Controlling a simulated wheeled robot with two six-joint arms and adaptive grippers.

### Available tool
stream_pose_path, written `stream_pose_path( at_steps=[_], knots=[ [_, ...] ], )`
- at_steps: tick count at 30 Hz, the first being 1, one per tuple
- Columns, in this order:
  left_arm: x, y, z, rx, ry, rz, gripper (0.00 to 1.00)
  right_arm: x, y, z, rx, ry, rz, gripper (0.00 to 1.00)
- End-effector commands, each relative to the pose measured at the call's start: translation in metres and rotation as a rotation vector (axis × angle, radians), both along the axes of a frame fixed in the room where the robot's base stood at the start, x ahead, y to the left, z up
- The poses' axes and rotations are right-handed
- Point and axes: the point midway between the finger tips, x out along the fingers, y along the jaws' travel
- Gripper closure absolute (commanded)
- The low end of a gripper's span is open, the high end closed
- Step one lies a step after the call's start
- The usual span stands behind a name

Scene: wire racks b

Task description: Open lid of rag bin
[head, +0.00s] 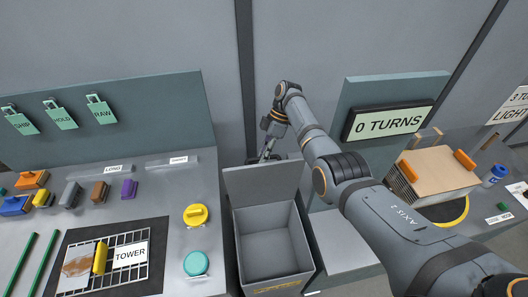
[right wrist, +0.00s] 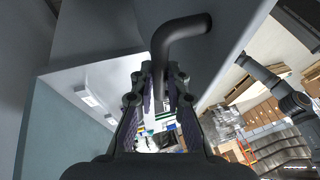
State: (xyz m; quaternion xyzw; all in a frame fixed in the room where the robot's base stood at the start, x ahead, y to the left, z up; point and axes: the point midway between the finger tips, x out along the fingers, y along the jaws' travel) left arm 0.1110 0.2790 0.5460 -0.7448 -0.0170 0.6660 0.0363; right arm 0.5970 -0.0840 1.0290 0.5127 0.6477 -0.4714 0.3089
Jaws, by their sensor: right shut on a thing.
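The grey rag bin (head: 273,255) stands between the two benches in the head view. Its lid (head: 262,181) stands raised at the back edge, and the bin looks empty inside. My right gripper (head: 266,150) is behind the top of the lid, partly hidden by it. In the right wrist view my right gripper (right wrist: 160,85) is shut on the black bent handle (right wrist: 178,32) of the lid. My left gripper is not in view.
The left bench holds a yellow knob (head: 195,214), a teal knob (head: 196,263), a TOWER sign (head: 129,253) on a rack and several coloured blocks. To the right are a "0 TURNS" sign (head: 388,122) and a wooden-topped box (head: 440,170).

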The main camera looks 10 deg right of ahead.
Motion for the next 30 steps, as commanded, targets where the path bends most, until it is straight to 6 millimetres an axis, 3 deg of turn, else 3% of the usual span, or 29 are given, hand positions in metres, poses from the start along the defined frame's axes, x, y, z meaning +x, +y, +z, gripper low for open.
stream_pose_path(
  at_steps=[1, 13, 14, 19, 30],
  knots=[
    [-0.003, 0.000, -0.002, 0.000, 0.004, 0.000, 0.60, -0.004, -0.001, -0.008, -0.006, 0.018, 0.000, 1.00],
    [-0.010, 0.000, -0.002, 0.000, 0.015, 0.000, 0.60, -0.005, -0.001, -0.008, -0.006, 0.025, 0.001, 1.00],
    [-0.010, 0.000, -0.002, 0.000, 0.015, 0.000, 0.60, -0.005, -0.001, -0.008, -0.006, 0.025, 0.001, 0.85],
    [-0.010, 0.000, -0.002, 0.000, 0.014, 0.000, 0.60, -0.004, -0.001, -0.006, -0.004, 0.022, 0.000, 0.63],
    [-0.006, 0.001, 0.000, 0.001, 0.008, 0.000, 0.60, 0.001, -0.004, 0.006, -0.001, 0.015, 0.000, 0.63]
  ],
)
